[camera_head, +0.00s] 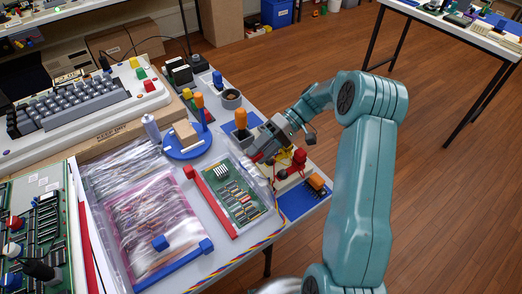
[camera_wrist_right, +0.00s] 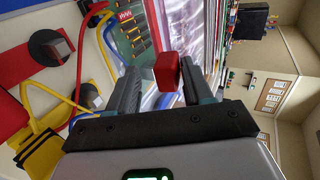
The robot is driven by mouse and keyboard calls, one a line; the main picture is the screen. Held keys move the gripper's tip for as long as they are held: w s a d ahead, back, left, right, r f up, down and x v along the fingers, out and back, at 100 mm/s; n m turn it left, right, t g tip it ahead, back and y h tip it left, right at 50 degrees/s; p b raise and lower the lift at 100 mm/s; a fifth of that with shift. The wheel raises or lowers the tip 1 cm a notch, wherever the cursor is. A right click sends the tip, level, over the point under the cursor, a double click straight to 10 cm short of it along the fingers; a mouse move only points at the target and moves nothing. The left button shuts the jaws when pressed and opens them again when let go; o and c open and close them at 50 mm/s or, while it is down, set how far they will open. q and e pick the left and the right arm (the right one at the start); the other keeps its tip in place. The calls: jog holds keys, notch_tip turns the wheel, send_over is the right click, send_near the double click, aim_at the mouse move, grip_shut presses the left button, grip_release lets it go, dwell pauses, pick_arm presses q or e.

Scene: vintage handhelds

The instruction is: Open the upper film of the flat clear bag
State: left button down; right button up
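A flat clear bag with pink edges (camera_head: 150,222) lies on the table in the head view, with blue blocks and a blue strip along its near side. A green circuit board (camera_head: 232,192) lies to its right, with a red strip on its left side and clear film (camera_head: 257,172) along its right side. My right gripper (camera_head: 261,155) is over the board's far right corner. In the right wrist view its fingers (camera_wrist_right: 160,85) are apart, with a red block (camera_wrist_right: 167,72) between or just beyond them; a gap shows on the left. My left gripper is not in view.
Red and yellow leads and a red knob (camera_head: 299,157) are close right of the gripper. A blue dish (camera_head: 185,147) and a keyboard (camera_head: 70,100) lie to the left.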

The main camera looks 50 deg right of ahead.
jog(key=shift+d, duration=0.1)
jog(key=v, duration=1.2)
jog(key=shift+d+r, duration=0.15)
jog(key=shift+d, duration=0.05)
jog(key=p+v, duration=0.3)
jog(key=p, duration=0.1)
jog(key=shift+d+r+p, duration=0.15)
jog(key=shift+d+p, duration=0.1)
jog(key=shift+p, duration=0.15)
jog(key=shift+s, duration=0.15)
